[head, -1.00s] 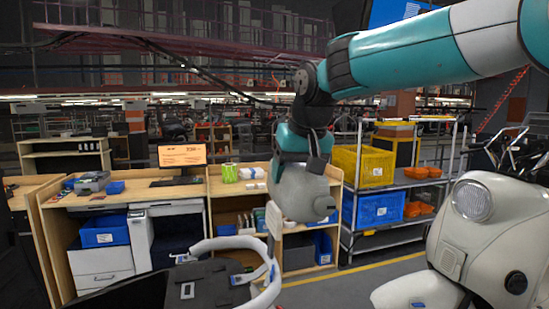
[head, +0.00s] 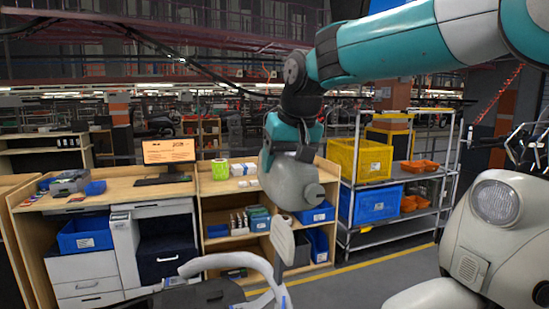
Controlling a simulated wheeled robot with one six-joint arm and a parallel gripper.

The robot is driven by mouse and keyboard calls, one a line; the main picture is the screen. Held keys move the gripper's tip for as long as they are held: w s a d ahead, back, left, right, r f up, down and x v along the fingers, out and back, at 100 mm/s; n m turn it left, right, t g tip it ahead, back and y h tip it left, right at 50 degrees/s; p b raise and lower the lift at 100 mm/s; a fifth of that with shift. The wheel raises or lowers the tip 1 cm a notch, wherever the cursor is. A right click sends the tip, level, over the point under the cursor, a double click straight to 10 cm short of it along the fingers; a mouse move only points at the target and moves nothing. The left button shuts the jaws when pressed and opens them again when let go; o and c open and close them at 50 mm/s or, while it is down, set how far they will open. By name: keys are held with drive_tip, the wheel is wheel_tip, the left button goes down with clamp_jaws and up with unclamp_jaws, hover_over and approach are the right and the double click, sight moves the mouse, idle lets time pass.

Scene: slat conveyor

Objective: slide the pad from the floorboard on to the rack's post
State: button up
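A cream scooter (head: 497,235) with a round headlamp stands at the right. A metal shelf with yellow (head: 359,160) and blue (head: 376,207) crates stands behind. Wooden workbenches (head: 120,193) line the back left. Grey floor with a yellow line (head: 390,257) shows between.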

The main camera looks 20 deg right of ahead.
drive_tip(key=shift+w+f, duration=0.1)
drive_tip(key=shift+f, duration=0.05)
drive_tip(key=f+b, duration=0.1)
drive_tip(key=f, duration=0.1)
drive_tip(key=f+b, duration=0.2)
drive_tip(key=shift+a+b, duration=0.3)
drive_tip(key=shift+a, duration=0.1)
drive_tip(key=shift+s, duration=0.2)
drive_tip(key=shift+f, duration=0.15)
idle(0.6)
drive_tip(key=shift+a+f+b, duration=0.1)
drive_tip(key=shift+f+b, duration=0.95)
drive_tip(key=shift+f, duration=0.1)
drive_tip(key=shift+f, duration=0.3)
drive_tip(key=shift+a+f+b, duration=0.1)
drive_tip(key=shift+f+b, duration=1)
drive_tip(key=shift+f, duration=0.2)
drive_tip(key=shift+f, duration=0.3)
